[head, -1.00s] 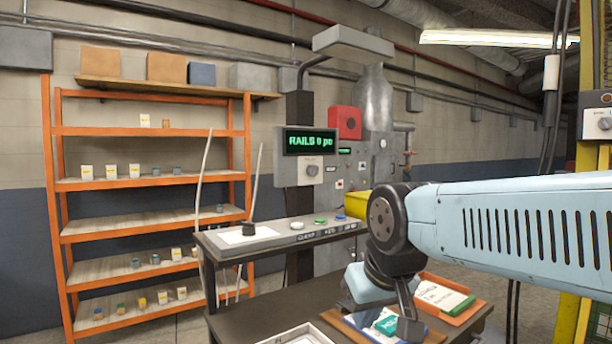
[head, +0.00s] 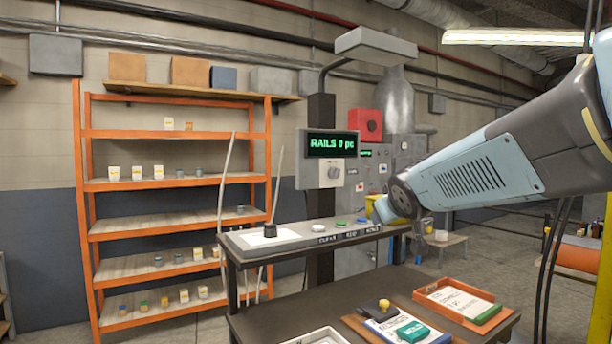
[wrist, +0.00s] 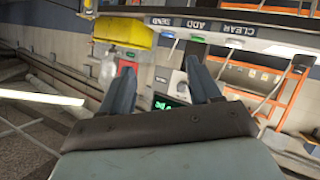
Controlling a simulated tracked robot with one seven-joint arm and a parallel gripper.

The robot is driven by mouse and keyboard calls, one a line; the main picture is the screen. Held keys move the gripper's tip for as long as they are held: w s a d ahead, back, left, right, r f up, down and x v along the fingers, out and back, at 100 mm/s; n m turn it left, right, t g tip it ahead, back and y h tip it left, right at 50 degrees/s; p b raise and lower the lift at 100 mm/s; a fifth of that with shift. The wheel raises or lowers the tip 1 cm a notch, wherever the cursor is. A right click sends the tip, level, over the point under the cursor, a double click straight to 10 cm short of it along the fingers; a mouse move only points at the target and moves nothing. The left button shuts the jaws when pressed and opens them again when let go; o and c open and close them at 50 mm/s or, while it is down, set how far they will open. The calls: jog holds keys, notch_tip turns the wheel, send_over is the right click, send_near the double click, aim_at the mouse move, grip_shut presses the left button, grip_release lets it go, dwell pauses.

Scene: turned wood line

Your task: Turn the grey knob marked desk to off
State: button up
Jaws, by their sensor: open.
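A grey round knob (head: 334,172) sits on a light grey box (head: 312,172) below a green-lit display reading "RAILS 0 pc". Its markings are too small to read, so I cannot tell whether it is the one marked desk or where it points. In the wrist view, a knob on a grey box (wrist: 178,84) shows beyond and between my fingers, apart from them. My gripper (wrist: 162,76) is open and empty. In the head view its fingers are hidden by my arm, whose wrist end is right of the box.
Below the box is a grey bench panel (head: 285,243) with coloured buttons and a black upright piece (head: 270,230). A lower dark table (head: 270,322) holds an orange tray (head: 490,320) and a green block (head: 411,331). An orange shelf rack (head: 90,250) stands left.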

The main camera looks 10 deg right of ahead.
jog(key=w+d+r+n+t+y, duration=0.25)
jog(key=w+r, duration=0.25)
jog(key=w, duration=0.3)
jog(key=n+t+y, duration=0.2)
jog(key=n+y, duration=0.5)
jog(key=n, duration=0.1)
send_near(338, 174)
jog(key=shift+h, duration=0.25)
jog(key=x, duration=0.9)
jog(key=shift+w+a+r, duration=0.2)
jog(key=c, duration=1)
